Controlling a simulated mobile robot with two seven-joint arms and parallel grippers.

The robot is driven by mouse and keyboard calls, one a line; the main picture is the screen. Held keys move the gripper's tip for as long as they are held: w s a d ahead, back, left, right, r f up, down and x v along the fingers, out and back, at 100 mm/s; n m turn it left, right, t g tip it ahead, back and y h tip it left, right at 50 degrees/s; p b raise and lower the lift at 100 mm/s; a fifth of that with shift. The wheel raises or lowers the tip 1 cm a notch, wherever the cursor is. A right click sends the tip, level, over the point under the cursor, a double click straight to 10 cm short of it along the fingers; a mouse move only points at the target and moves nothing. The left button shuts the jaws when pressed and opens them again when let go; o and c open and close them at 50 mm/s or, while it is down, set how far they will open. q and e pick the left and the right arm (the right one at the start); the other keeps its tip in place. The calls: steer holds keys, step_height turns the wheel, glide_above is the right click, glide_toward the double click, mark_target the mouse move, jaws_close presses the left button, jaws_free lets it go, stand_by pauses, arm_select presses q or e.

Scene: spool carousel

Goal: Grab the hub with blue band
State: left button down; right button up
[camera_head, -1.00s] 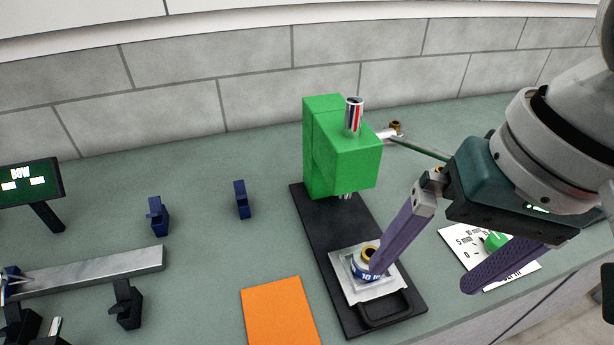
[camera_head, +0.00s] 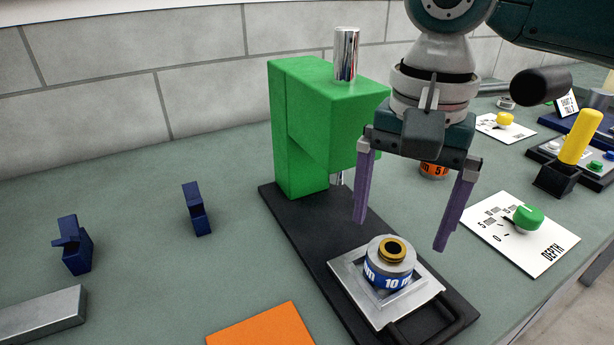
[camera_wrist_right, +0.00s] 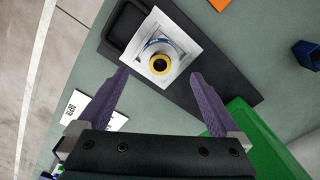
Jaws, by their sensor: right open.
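The hub with the blue band (camera_head: 388,272) stands upright on a silver square plate (camera_head: 350,284) on the black base of the green press. It is a grey cylinder with a brass ring on top and "10" on its blue band. My right gripper (camera_head: 402,234) is open and empty, its purple fingers pointing down above and behind the hub, apart from it. In the right wrist view the hub (camera_wrist_right: 160,64) lies ahead of and between the open fingers (camera_wrist_right: 162,84). My left gripper is not in view.
The green press (camera_head: 310,130) with a chrome post rises left of my right gripper. A depth card with a green knob (camera_head: 527,217) lies to the right. An orange-banded hub (camera_head: 434,171) stands behind my gripper. An orange sheet (camera_head: 262,328) and blue brackets (camera_head: 73,246) are at left.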

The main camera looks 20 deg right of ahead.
mark_target(393, 247)
step_height(393, 247, down, 4)
steer(key=shift+s+a+f, duration=0.1)
steer(key=shift+s+f, duration=0.05)
steer(key=shift+f, duration=0.05)
steer(key=shift+c, duration=0.4)
jaws_close()
stand_by(0.4)
steer(key=shift+r, duration=0.1)
